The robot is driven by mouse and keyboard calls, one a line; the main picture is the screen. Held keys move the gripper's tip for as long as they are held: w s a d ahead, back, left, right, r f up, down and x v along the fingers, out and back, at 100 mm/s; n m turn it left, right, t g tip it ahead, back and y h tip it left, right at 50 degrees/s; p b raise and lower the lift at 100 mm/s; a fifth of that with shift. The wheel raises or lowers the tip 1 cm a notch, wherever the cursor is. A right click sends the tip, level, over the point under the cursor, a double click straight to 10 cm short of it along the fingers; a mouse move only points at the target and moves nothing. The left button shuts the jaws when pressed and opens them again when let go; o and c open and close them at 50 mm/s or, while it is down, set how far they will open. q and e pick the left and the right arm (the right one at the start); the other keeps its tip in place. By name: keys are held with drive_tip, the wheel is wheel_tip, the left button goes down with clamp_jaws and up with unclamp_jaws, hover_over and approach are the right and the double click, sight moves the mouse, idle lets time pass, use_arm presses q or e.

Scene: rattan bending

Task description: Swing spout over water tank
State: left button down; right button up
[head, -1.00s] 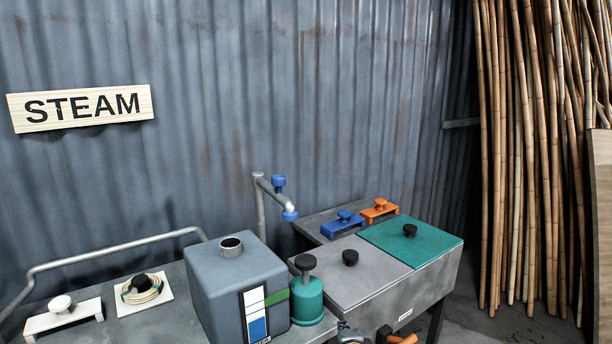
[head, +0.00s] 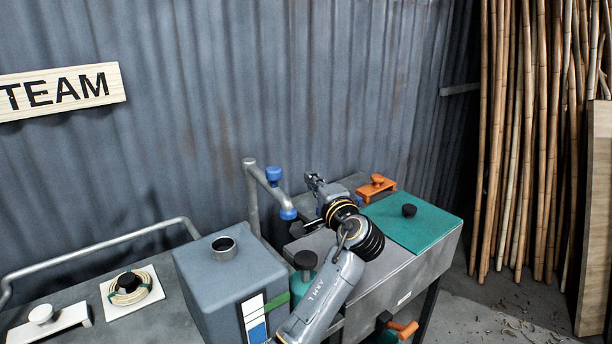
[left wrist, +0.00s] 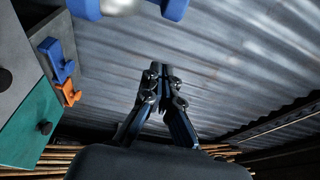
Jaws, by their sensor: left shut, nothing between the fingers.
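The spout (head: 268,182) is a grey pipe on an upright post behind the tank, with a blue knob (head: 274,174) and a blue tip (head: 288,213). It points right and forward; its tip is right of the tank's neck. The water tank (head: 205,275) is a blue-grey box with an open round neck (head: 224,246) and a level gauge. My left gripper (head: 312,180) is shut and empty, just right of the spout. In the left wrist view, its closed fingers (left wrist: 164,70) show, with a grey and blue part of the spout (left wrist: 122,6) at the top edge.
My left forearm crosses in front of the green canister (head: 303,276) and the grey lid (head: 312,242). A teal lid (head: 418,222) and orange handle (head: 376,187) lie right. A white tile with a coil (head: 130,285) and a rail (head: 100,243) are left. Bamboo poles stand far right.

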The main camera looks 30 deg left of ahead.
sight(266, 180)
use_arm(q)
drive_tip(key=w+a+p, duration=0.1)
drive_tip(key=a+p, duration=0.4)
drive_tip(key=a, duration=0.2)
drive_tip(key=shift+a+f, duration=0.15)
idle(0.3)
